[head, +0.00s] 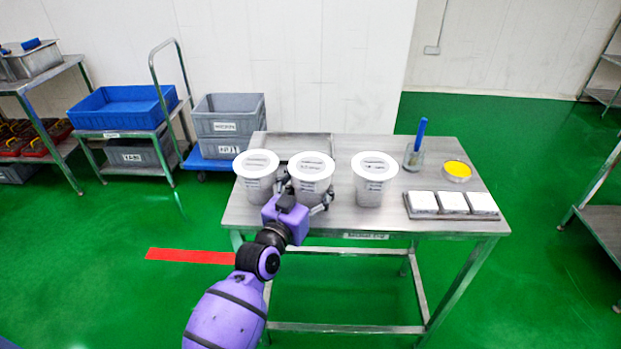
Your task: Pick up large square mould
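No thing here is clearly marked as the large square mould. Three white square blocks (453,202) sit in a row on a dark tray at the right front of the steel table (345,218). Three metal canisters with white lids stand on the table: a left one (257,184), a middle one (313,184) and a right one (373,190). My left gripper (305,198) is at the middle canister with its fingers spread to either side of it. I cannot tell whether they touch it. My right gripper is not in view.
A shallow metal tray (291,138) lies behind the canisters. A glass beaker with a blue-handled tool (414,155) and a bowl of yellow stuff (457,171) stand at the back right. Blue (124,107) and grey (228,115) crates stand at the left. Green floor is clear in front.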

